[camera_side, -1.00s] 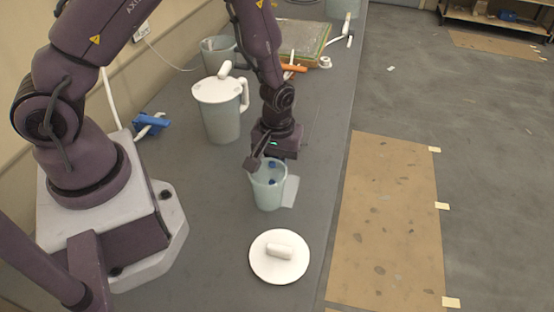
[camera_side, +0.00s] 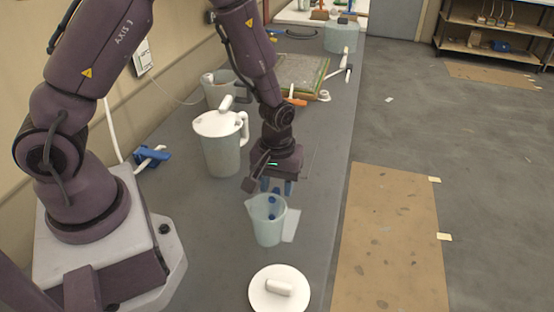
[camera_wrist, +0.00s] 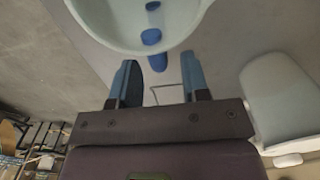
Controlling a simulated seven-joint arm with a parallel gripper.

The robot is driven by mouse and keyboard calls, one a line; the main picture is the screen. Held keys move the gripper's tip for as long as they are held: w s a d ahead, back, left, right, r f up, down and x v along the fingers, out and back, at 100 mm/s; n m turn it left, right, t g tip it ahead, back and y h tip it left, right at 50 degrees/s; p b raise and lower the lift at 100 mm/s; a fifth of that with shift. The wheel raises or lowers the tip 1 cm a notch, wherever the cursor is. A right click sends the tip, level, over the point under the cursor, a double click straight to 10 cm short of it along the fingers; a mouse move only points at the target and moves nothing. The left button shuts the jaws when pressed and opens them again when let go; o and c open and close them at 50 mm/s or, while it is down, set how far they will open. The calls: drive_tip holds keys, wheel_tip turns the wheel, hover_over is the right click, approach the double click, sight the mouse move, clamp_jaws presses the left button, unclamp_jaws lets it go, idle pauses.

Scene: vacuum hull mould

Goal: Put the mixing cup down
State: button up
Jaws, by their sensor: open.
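The mixing cup (camera_side: 264,228), a pale translucent beaker with a spout, stands upright on the bench. Two blue spots show on it, and a pale flat piece lies or stands at its right side. My gripper (camera_side: 276,188) is just above and behind the cup, its two blue fingers apart with nothing between them. In the wrist view the cup's rim (camera_wrist: 140,48) is at the top, and my open fingers (camera_wrist: 160,75) point toward it with a gap. The cup's base is hidden there.
A larger lidded jug (camera_side: 221,150) stands close left of my gripper. A round white lid (camera_side: 279,290) with a grip lies in front of the cup. Behind are another jug (camera_side: 220,95), a framed panel (camera_side: 300,75) and orange and white tools. The bench's right edge is near.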

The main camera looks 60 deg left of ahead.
wheel_tip(320, 180, up, 9)
drive_tip(key=shift+f, duration=0.2)
drive_tip(key=s+r+m+t, duration=0.2)
drive_tip(key=s+r+m, duration=0.2)
drive_tip(key=s+r, duration=0.3)
drive_tip(key=s+a+r+m+t, duration=0.1)
drive_tip(key=s+r+m+t, duration=0.2)
drive_tip(key=r, duration=0.9)
drive_tip(key=s+m, duration=0.2)
drive_tip(key=s, duration=0.1)
drive_tip(key=shift+s+r+t, duration=0.3)
drive_tip(key=shift+s+r, duration=0.05)
drive_tip(key=shift+r, duration=0.05)
